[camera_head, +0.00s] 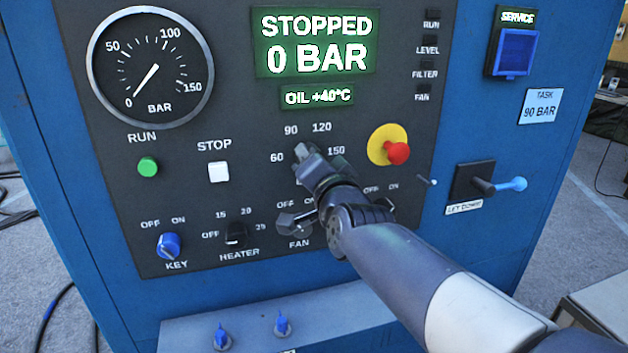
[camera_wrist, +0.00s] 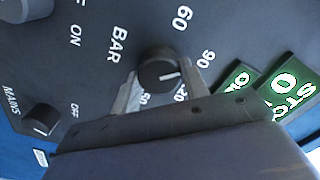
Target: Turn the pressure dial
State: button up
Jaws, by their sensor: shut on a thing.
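The pressure dial is a round black knob (camera_wrist: 160,72) with a white mark, in the wrist view. Its scale reads 60, 90, 120 and 150, with the word BAR beside it. The white mark points to the 90 side, roughly at 90 or slightly towards 120. My gripper (camera_wrist: 163,84) has a finger on each side of the knob and is shut on it. In the head view my gripper (camera_head: 308,158) reaches the panel below the 90 and 120 labels and mostly hides the dial. A card (camera_head: 540,106) reads TASK 90 BAR.
The green display (camera_head: 315,42) reads STOPPED, 0 BAR. The gauge (camera_head: 150,68) needle is at 0. A red emergency button (camera_head: 397,153) is close right of my gripper. The fan knob (camera_head: 296,222) is just below it; the heater knob (camera_head: 235,235) and blue key (camera_head: 168,245) are left.

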jog(key=shift+m+b, duration=0.7)
jog(key=shift+m, duration=0.3)
jog(key=o, duration=1)
jog(key=shift+c, duration=0.2)
jog(key=shift+s, duration=0.1)
jog(key=p+v, duration=0.3)
jog(key=v, duration=0.7)
jog(key=shift+s, duration=0.3)
jog(key=shift+w+d, duration=0.1)
jog(key=shift+w, duration=0.05)
